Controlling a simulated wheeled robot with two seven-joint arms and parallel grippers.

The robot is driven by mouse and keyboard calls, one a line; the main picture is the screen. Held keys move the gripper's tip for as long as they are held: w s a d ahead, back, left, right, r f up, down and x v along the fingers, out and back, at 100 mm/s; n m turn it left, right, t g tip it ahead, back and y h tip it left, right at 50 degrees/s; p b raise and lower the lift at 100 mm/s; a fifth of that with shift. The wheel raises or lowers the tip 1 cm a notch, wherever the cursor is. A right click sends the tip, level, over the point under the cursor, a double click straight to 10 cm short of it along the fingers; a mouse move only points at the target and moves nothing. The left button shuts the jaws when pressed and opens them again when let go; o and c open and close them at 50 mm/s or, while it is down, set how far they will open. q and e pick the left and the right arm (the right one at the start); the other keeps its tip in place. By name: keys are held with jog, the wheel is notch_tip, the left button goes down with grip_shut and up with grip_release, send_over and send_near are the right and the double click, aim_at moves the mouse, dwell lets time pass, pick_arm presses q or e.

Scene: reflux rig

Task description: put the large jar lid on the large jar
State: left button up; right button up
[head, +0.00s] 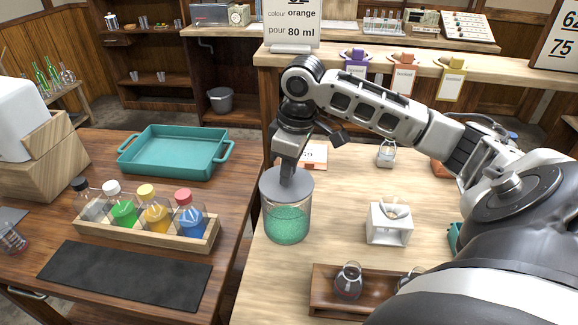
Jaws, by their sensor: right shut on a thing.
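The large jar (287,223) is a clear glass cylinder with green granules in it, upright on the light wood table. The large jar lid (274,187) is a grey disc at the jar's mouth. It looks level and lined up over the rim, but I cannot tell whether it is fully seated. My right gripper (288,176) points down from above and is shut on the lid's knob, which its fingers mostly hide. My left gripper is not in view.
A white stand (389,224) stands right of the jar, and a wooden tray with round flasks (348,281) is in front. On the darker left table are a bottle rack (148,230), a black mat (125,275) and a teal tray (172,152). A small bottle (386,155) stands behind.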

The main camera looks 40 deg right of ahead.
aim_at(299, 184)
jog(key=shift+f, duration=0.45)
dwell(0.4)
jog(key=o, duration=1.1)
jog(key=shift+c, duration=0.2)
notch_tip(299, 184, up, 16)
jog(key=s, duration=0.1)
jog(key=shift+s+d, duration=0.35)
jog(key=shift+d, duration=0.1)
jog(key=shift+f, duration=0.15)
